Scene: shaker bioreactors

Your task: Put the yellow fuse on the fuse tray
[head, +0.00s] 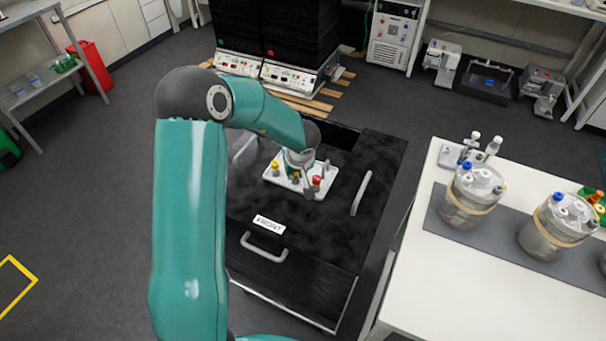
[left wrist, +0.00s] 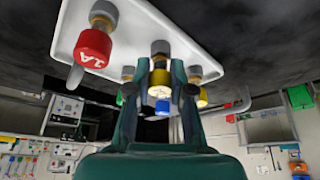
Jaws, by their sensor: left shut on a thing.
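The fuse tray (head: 325,192) is a white plate on the black cabinet top. It also shows in the left wrist view (left wrist: 75,43). My left gripper (head: 300,163) is over the tray's middle, pointing down. In the left wrist view its fingers (left wrist: 160,90) are shut on a fuse with a pale yellow end, the yellow fuse (left wrist: 160,91). I cannot tell whether it is seated or just above the tray. A red fuse (head: 317,181) marked 1A stands at one end of the tray. Another yellow-capped piece (head: 274,165) stands at the other end.
A white bench (head: 440,290) with clear vessels (head: 470,200) stands on the right. Stacked black equipment (head: 270,35) is behind.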

